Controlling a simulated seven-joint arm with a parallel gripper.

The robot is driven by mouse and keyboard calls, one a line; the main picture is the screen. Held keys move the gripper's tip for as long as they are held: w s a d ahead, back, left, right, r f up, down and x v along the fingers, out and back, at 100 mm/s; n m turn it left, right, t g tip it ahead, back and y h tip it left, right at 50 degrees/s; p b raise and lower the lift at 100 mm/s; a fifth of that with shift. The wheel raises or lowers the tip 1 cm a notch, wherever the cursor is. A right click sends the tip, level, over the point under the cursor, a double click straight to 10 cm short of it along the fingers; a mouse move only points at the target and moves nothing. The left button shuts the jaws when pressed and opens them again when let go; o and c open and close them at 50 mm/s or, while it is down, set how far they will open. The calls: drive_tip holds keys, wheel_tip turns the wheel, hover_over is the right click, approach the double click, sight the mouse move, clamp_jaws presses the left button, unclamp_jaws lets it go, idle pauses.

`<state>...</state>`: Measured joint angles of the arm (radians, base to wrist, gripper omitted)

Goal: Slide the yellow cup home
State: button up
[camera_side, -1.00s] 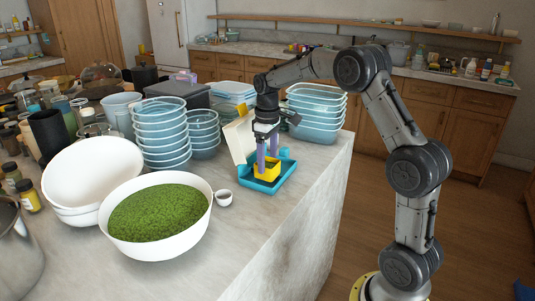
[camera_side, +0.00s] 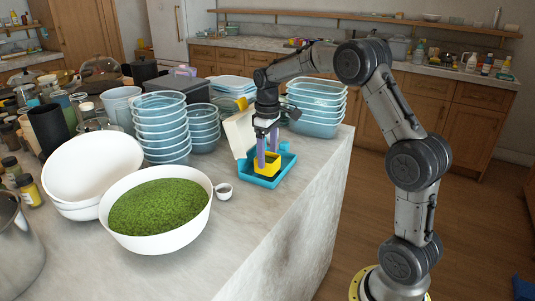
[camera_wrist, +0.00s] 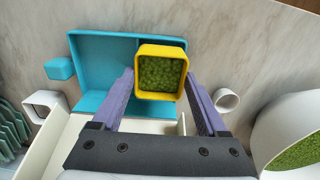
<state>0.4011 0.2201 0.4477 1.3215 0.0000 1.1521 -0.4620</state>
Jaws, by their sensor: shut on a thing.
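The yellow cup (camera_side: 267,170) is square and holds green grains, seen from above in the wrist view (camera_wrist: 162,52). My gripper (camera_side: 267,152) points down with its two purple fingers shut on the cup, one on each side. The cup is upright at the blue tray (camera_side: 285,172). In the wrist view the cup overlaps the right part of the tray (camera_wrist: 100,60), whose left part is empty. I cannot tell whether the cup's base touches the tray floor.
A cream panel (camera_side: 238,133) stands at the tray's far left. A small white cup (camera_side: 224,192) and a large white bowl of green grains (camera_side: 155,245) stand to the left. Stacked clear blue containers (camera_side: 316,108) stand behind. Bare countertop lies in front.

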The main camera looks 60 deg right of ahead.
drive_tip(key=shift+f, duration=1.5)
idle(0.4)
drive_tip(key=o, duration=1.3)
drive_tip(key=shift+c, duration=0.2)
wheel_tip(320, 180, up, 14)
drive_tip(key=shift+f, duration=0.1)
